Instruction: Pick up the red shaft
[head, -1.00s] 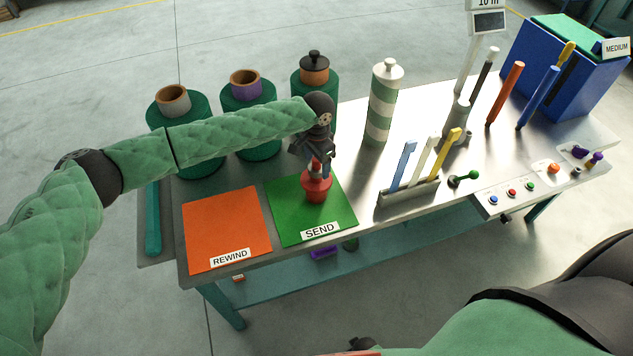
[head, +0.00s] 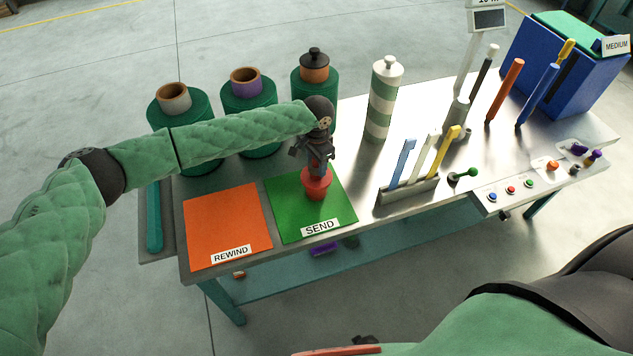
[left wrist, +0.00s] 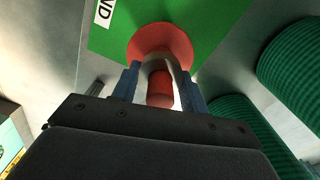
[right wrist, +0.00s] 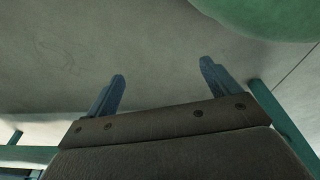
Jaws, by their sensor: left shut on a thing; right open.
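The red shaft (head: 316,187), a red piece with a wide round flange and an upright stem, stands on the green SEND mat (head: 284,222). My left gripper (head: 318,166) is directly above its flange, pointing down, and is shut on the stem. In the left wrist view the red flange (left wrist: 160,40) lies beyond the fingertips (left wrist: 160,74), and the stem (left wrist: 160,90) shows between the blue fingers. The flange appears to rest on the mat. My right gripper (right wrist: 162,82) is open and empty, over bare floor in the right wrist view.
An orange REWIND mat (head: 227,225) lies left of the green mat. Green rolls (head: 248,118) stand behind. A striped canister (head: 381,105), a tool rack (head: 407,192), an orange-red rod (head: 505,92) and a button panel (head: 530,188) are to the right. The table front is clear between mat and rack.

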